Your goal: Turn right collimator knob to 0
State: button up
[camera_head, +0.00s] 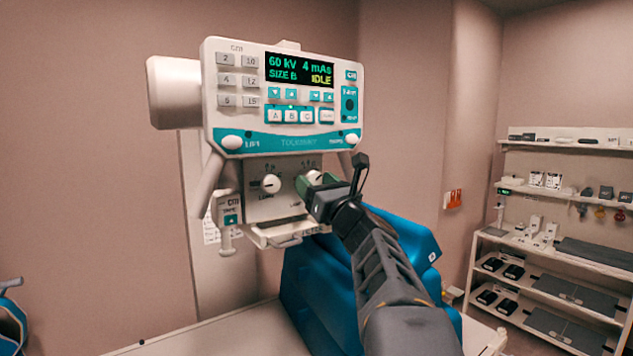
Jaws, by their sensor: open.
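The x-ray unit (290,143) has a display reading 60 kV, 4 mAs, SIZE B and IDLE. Below its panel is a grey collimator box (262,206) with two white knobs. The left collimator knob (271,184) is in plain view. The right collimator knob (316,177) is partly hidden by my gripper. My gripper (308,186) is open, with its green-tipped fingers at the right knob. I cannot tell whether they touch it or stand around it. The right knob's pointer and scale are too covered to read.
A blue padded object (318,280) stands under and behind my arm on a pale table (215,332). Shelves (560,262) with several items stand at the right. The wall area at left is clear.

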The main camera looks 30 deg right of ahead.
jog(key=c, duration=0.9)
